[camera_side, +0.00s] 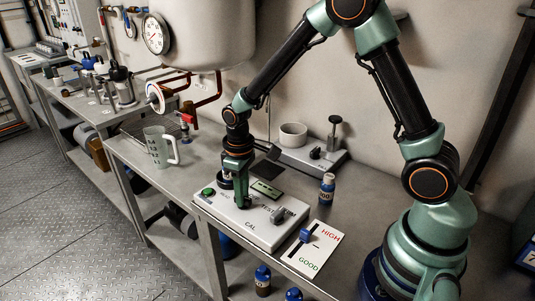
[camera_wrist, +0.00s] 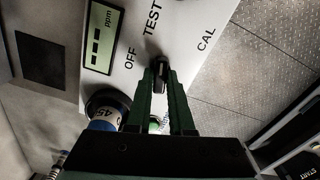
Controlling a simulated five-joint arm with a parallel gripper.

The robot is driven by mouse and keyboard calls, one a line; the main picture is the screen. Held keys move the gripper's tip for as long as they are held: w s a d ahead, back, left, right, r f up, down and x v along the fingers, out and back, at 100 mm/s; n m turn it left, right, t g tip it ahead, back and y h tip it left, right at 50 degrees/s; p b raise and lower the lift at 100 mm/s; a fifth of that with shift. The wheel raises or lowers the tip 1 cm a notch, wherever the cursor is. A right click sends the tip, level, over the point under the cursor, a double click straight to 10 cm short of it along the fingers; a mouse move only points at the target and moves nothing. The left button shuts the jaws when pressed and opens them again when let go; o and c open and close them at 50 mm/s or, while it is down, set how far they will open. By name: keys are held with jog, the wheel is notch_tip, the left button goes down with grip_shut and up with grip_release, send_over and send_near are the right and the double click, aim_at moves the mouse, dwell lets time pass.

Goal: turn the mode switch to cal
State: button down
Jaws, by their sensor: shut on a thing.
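The white instrument box (camera_side: 243,226) sits on the steel bench, with OFF, TEST and CAL printed on its top. The dark mode switch knob (camera_wrist: 161,74) is between my fingertips in the wrist view; its long axis runs roughly towards TEST (camera_wrist: 153,17), and its exact setting is hard to tell. The CAL label (camera_wrist: 205,40) lies to the right of the knob there. My gripper (camera_side: 242,204) points down onto the box and is shut on the knob; it also shows in the wrist view (camera_wrist: 161,82). In the side view my gripper hides the knob.
The box carries a display (camera_side: 266,188), a green button (camera_side: 208,191) and a grey fitting (camera_side: 283,215). A HIGH/GOOD card (camera_side: 319,256) with a blue slider lies at right. A clear jug (camera_side: 158,147) stands at left.

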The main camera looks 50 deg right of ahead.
jog(key=m, duration=0.4)
jog(key=shift+r+m, duration=0.1)
jog(key=shift+m, duration=2.5)
jog(key=c, duration=0.8)
grip_release()
notch_tip(320, 180, up, 12)
